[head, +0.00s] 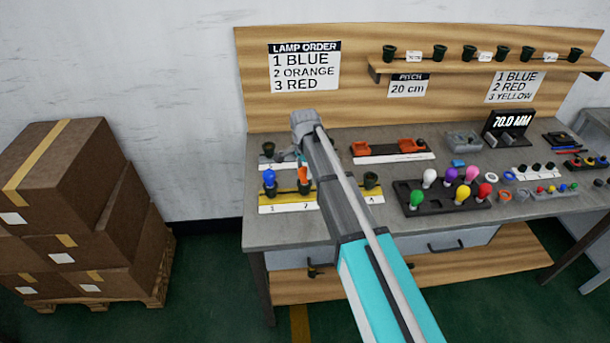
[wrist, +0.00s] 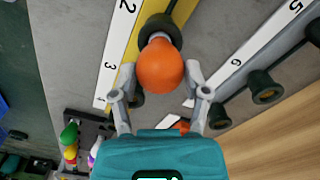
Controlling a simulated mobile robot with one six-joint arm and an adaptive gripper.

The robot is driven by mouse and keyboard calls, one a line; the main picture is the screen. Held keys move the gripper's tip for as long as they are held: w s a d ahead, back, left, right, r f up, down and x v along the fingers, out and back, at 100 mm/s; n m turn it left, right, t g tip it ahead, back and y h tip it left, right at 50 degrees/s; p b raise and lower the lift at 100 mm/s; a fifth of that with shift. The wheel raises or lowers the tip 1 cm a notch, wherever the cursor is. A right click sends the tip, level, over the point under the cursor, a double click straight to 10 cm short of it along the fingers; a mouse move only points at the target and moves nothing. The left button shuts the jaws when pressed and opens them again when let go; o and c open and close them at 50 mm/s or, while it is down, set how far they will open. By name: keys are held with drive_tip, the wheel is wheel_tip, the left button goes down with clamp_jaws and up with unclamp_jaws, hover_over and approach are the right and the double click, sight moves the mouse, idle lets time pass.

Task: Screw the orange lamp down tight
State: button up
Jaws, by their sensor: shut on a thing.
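The orange lamp (wrist: 160,66) sits at a dark socket (wrist: 163,28) on the yellow-edged strip, by the number 2 in the wrist view. My gripper (wrist: 160,88) has one finger on each side of the lamp's bulb and is shut on it. How far the lamp is screwed in is hidden behind its bulb. In the head view my arm hides most of the gripper, and a little of the orange lamp (head: 303,172) shows. A blue lamp (head: 269,177) stands upright in the socket at number 1. The right-hand socket (head: 371,180) is empty.
A dark tray (head: 409,209) of coloured lamps stands to the right of the strip. Orange fixtures (head: 361,149) and a grey block (head: 463,140) lie behind. A shelf (head: 482,64) with several sockets hangs above the bench. Cardboard boxes (head: 60,205) are stacked at the left.

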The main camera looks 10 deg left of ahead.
drive_tip(key=shift+m, duration=0.3)
drive_tip(key=shift+m, duration=2.2)
drive_tip(key=o, duration=1.1)
drive_tip(key=shift+c, duration=0.2)
drive_tip(key=shift+n, duration=0.3)
drive_tip(key=shift+n, duration=2.1)
drive_tip(key=shift+n, duration=0.3)
